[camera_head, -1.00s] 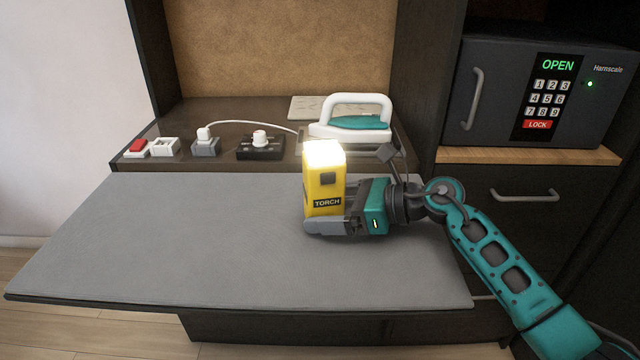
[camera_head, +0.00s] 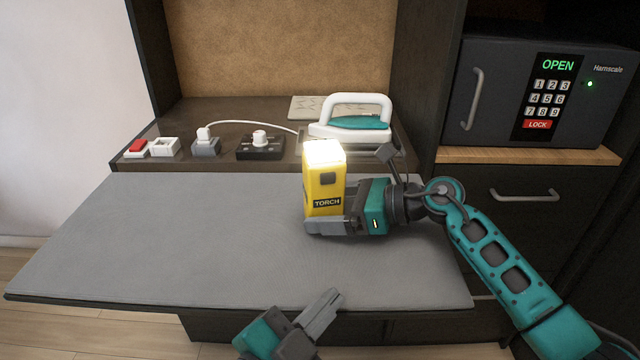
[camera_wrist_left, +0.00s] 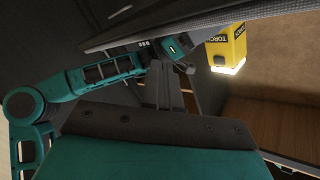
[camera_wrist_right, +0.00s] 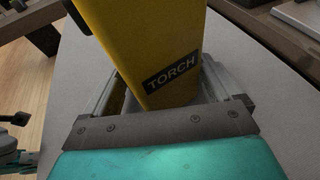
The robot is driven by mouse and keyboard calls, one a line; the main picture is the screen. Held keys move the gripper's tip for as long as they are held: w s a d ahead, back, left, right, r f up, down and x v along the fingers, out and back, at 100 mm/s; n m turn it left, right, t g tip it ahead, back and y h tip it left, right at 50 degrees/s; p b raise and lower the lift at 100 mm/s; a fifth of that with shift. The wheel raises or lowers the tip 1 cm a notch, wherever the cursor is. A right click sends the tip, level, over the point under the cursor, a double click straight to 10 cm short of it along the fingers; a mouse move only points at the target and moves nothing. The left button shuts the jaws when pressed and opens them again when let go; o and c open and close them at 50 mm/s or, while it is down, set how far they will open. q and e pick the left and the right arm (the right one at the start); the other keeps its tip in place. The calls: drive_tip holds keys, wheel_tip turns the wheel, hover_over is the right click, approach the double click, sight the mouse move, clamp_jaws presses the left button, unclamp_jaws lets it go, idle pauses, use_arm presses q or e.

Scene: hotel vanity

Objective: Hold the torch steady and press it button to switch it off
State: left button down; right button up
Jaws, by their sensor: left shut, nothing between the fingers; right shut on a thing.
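The yellow torch (camera_head: 322,187) stands upright on the grey board with its top glowing white. A dark button (camera_head: 326,179) is on its front face, above the TORCH label. My right gripper (camera_head: 325,226) is shut around the torch's lower part, coming from the right. The torch fills the upper middle of the right wrist view (camera_wrist_right: 150,45). My left gripper (camera_head: 329,306) is shut and empty at the board's front edge, below and apart from the torch. In the left wrist view the torch (camera_wrist_left: 227,48) appears at the upper right, beyond the closed fingers.
The grey board (camera_head: 180,240) is clear to the left of the torch. A safe (camera_head: 540,95) stands at the right.

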use_arm(q)
drive_tip(key=w+d+r+t, duration=0.2)
drive_tip(key=w+r, duration=0.2)
drive_tip(key=r, duration=0.4)
approach(343, 173)
drive_tip(key=shift+s+d+x, duration=0.1)
drive_tip(key=shift+d+x, duration=0.1)
drive_tip(key=shift+x, duration=0.85)
drive_tip(key=shift+s+d+x, duration=0.15)
drive_tip(key=shift+d+x, duration=0.05)
drive_tip(key=shift+x, duration=0.9)
drive_tip(key=shift+w, duration=0.1)
drive_tip(key=shift+w+a, duration=0.1)
drive_tip(key=shift+w, duration=0.25)
drive_tip(key=shift+w, duration=0.2)
idle(0.3)
drive_tip(key=shift+s, duration=0.65)
drive_tip(key=s+d, duration=0.1)
drive_tip(key=s, duration=0.5)
drive_tip(key=shift+d, duration=0.2)
